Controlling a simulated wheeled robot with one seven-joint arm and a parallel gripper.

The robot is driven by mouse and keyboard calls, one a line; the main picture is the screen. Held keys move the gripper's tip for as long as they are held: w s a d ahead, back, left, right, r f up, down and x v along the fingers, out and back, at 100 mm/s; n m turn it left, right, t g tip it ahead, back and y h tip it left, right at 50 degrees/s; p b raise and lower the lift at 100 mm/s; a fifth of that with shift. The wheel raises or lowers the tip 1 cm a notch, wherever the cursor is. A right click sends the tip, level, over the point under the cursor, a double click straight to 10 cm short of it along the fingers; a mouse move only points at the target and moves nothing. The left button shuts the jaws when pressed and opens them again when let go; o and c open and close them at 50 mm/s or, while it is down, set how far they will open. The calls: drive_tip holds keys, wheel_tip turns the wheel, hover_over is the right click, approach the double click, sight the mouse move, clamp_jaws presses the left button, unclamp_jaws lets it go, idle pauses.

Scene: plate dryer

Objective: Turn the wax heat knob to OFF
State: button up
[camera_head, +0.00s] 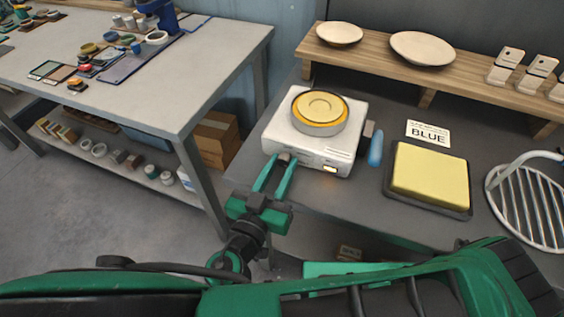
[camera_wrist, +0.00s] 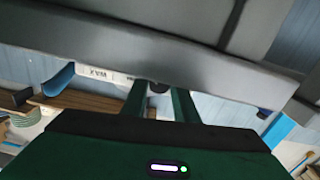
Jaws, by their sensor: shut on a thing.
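The white wax heater (camera_head: 340,120) stands on the dark bench, with a round pot of yellow wax (camera_head: 320,105) on top. Its dark wax heat knob (camera_head: 285,157) is low at the left of the front face. My gripper (camera_head: 283,162) reaches it from the front, with its green fingers shut on the knob. In the wrist view the dark knob (camera_wrist: 157,87) shows between the finger ends, beside upside-down WAX lettering (camera_wrist: 101,72). The knob's pointer and setting cannot be made out. A small amber light (camera_head: 330,169) glows on the heater's front right.
A blue-handled tool (camera_head: 376,148) lies right of the heater, near a yellow pad in a dark tray (camera_head: 430,210) and a BLUE card (camera_head: 428,133). A white wire rack (camera_head: 530,205) stands far right. Plates rest on the wooden shelf (camera_head: 375,50) behind.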

drive_tip(key=shift+a+n, duration=0.1)
drive_tip(key=shift+n, duration=1.6)
drive_tip(key=o, duration=1.1)
drive_tip(key=shift+s, duration=0.1)
drive_tip(key=shift+c, duration=0.2)
drive_tip(key=shift+m, duration=0.3)
